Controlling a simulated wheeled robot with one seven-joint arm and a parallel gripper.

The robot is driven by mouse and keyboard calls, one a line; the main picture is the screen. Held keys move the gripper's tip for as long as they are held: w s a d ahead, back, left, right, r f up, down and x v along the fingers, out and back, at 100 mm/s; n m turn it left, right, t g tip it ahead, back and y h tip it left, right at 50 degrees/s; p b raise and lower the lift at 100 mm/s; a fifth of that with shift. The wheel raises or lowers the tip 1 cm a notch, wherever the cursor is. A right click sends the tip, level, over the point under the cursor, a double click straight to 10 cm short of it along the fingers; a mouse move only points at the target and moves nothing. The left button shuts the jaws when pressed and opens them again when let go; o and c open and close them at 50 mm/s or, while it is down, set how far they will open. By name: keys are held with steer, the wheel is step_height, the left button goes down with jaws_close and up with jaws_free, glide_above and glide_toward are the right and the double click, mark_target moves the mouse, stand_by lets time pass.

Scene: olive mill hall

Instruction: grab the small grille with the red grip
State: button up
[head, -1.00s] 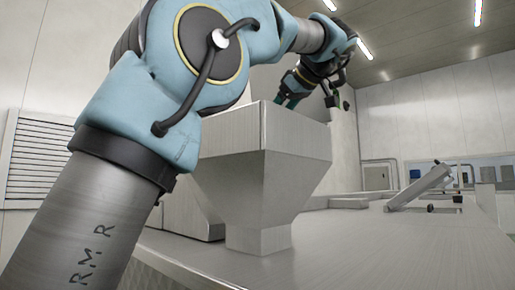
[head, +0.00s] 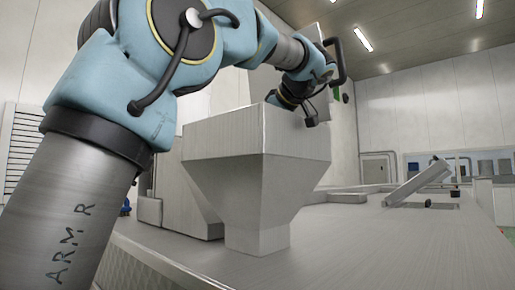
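I see no grille and no red grip in the head view. A grey metal hopper (head: 258,170) with a square top and a tapered lower part stands on the worktop in the middle. My gripper (head: 287,100) is at the hopper's top opening, at its back right side. Its fingers are hidden behind the hopper's rim, so I cannot tell whether they are open, shut or holding anything. The inside of the hopper is also hidden.
The metal worktop (head: 390,240) is bare to the right of the hopper. A tilted metal chute or flap (head: 418,184) rises from it farther back. A louvred panel (head: 22,150) is on the left wall.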

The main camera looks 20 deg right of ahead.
jaws_close()
stand_by(1.1)
